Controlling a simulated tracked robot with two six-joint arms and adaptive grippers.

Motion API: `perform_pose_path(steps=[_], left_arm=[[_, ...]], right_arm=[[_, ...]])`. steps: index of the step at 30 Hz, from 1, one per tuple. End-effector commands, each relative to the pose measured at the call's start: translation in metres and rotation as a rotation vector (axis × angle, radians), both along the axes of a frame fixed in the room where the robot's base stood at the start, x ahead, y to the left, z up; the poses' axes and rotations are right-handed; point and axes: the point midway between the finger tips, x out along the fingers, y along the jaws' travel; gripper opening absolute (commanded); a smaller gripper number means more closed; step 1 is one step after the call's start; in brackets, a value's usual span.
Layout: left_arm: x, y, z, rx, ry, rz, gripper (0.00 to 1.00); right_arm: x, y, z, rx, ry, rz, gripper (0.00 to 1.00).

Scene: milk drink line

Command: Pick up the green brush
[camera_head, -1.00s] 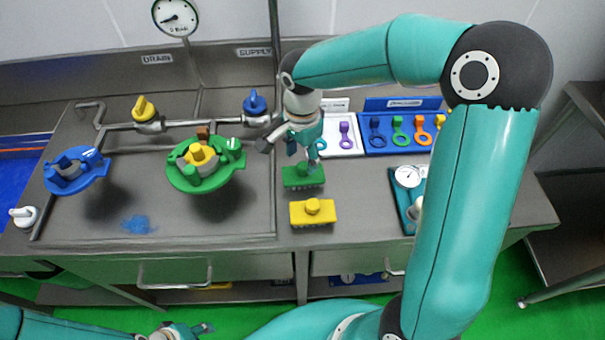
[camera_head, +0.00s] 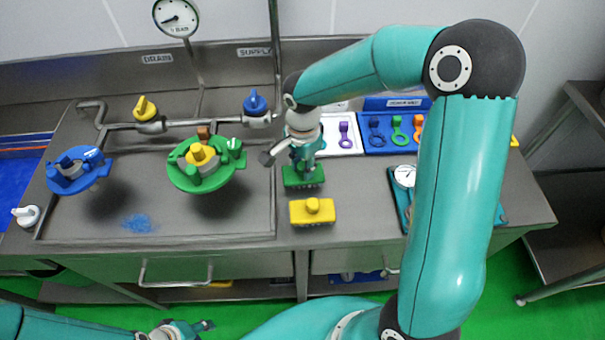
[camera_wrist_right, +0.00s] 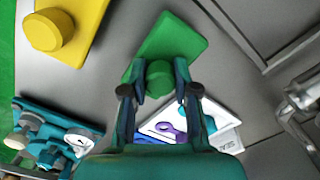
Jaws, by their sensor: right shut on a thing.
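The green brush (camera_head: 303,181) sits on the steel counter behind the yellow brush, bristles down. My right gripper (camera_head: 303,164) comes down over it from above. In the right wrist view, the green brush (camera_wrist_right: 180,47) lies under the gripper, and its round knob stands between the fingertips (camera_wrist_right: 158,92). The right gripper is shut on that knob. The brush appears to rest on the counter still. My left gripper (camera_head: 190,329) is low at the front, below the counter edge, away from the brush; its jaws are too small to read.
A yellow brush (camera_head: 312,211) lies just in front of the green one. A blue tray (camera_head: 365,142) and a white tray (camera_head: 352,148) with coloured parts are behind right. A gauge set (camera_head: 404,178) lies right. A green valve assembly (camera_head: 205,182) is left. A supply pipe (camera_head: 274,60) rises behind.

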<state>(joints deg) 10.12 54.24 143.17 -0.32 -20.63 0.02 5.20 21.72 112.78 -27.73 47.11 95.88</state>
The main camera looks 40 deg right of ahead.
Motion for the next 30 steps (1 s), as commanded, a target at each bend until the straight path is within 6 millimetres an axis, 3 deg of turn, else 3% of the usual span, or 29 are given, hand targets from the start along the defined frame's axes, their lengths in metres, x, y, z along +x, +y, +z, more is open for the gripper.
perform_pose_path(steps=[10,16,20,30], left_arm=[[0.000,0.000,-0.001,0.000,0.000,0.000,0.40],[0.000,0.000,-0.002,0.000,0.000,0.000,0.40],[0.000,0.000,-0.004,0.000,0.000,0.000,0.40],[0.000,0.000,-0.006,0.000,0.000,0.000,0.40]], right_arm=[[0.001,0.000,0.006,-0.001,-0.003,0.001,0.00],[0.001,0.000,0.026,0.000,-0.004,0.001,0.00],[0.002,0.001,0.050,-0.001,-0.007,0.001,0.00],[0.002,0.001,0.137,0.000,-0.007,0.002,0.00]])
